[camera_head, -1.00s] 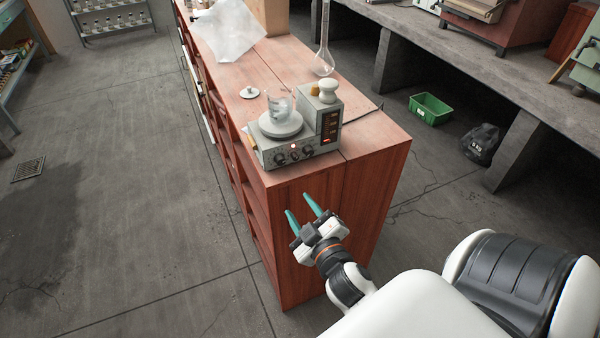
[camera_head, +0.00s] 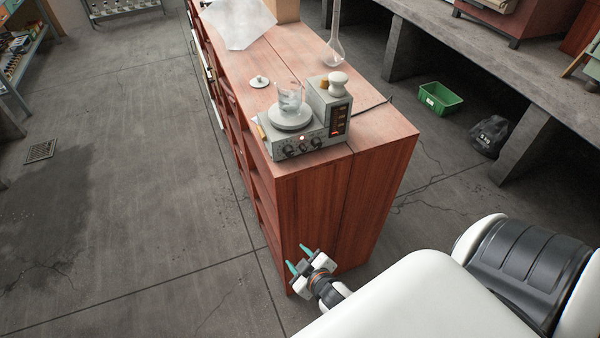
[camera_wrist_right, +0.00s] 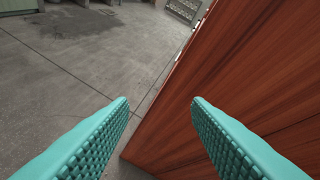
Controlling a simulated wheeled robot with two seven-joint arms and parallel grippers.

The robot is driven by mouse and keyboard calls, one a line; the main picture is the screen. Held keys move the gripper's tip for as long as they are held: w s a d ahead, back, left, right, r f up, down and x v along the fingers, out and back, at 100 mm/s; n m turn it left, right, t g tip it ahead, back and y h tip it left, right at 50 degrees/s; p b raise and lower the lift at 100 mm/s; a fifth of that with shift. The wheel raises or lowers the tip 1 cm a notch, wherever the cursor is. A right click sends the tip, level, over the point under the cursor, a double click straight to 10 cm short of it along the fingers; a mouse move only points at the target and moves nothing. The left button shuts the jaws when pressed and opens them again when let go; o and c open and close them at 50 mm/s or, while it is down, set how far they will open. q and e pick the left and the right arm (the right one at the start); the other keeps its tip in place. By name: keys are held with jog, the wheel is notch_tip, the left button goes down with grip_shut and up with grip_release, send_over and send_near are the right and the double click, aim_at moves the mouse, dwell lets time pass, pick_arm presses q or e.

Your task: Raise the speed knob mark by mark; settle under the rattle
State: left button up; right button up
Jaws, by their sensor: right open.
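A grey stirrer box (camera_head: 305,134) with dark knobs (camera_head: 302,147) on its front face stands at the near end of the wooden cabinet top. Its right part is a taller block with a lit red display (camera_head: 338,121). A glass beaker (camera_head: 289,98) stands on its round plate (camera_head: 290,118). Which knob sets the speed I cannot tell. My right gripper (camera_head: 298,257) is open and empty, well below the stirrer, by the cabinet's end. In the right wrist view its teal fingers (camera_wrist_right: 160,103) are apart, with floor and cabinet side between and beyond them. My left gripper is out of view.
The wooden cabinet (camera_head: 345,205) has open shelves on its left side. A flask (camera_head: 334,50), a small white lidded piece (camera_head: 258,82) and a crumpled sheet (camera_head: 240,20) lie or stand farther back on top. A green crate (camera_head: 440,98) and black bag (camera_head: 490,135) are on the floor.

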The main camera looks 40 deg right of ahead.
jog(key=shift+g, duration=0.6)
jog(key=shift+s+a+f, duration=0.15)
jog(key=shift+s+f, duration=0.15)
jog(key=shift+f, duration=0.35)
jog(key=shift+s+a+f, duration=0.15)
jog(key=shift+s+f, duration=0.15)
jog(key=shift+f, duration=0.35)
jog(key=shift+s+a+f, duration=0.15)
jog(key=shift+s+f, duration=0.15)
jog(key=shift+f, duration=0.35)
jog(key=s+a+f+g+y, duration=0.15)
jog(key=s+f+g, duration=0.25)
jog(key=s+f, duration=0.8)
jog(key=s+f+m+g, duration=0.1)
jog(key=s+f+g, duration=0.2)
jog(key=s+f, duration=0.3)
jog(key=s+d+f+g, duration=0.1)
jog(key=s+f+g, duration=0.1)
jog(key=s+f, duration=0.4)
jog(key=s, duration=0.4)
jog(key=shift+s+d+m+g, duration=0.2)
jog(key=shift+s+m+g, duration=0.2)
jog(key=shift+w+r, duration=0.1)
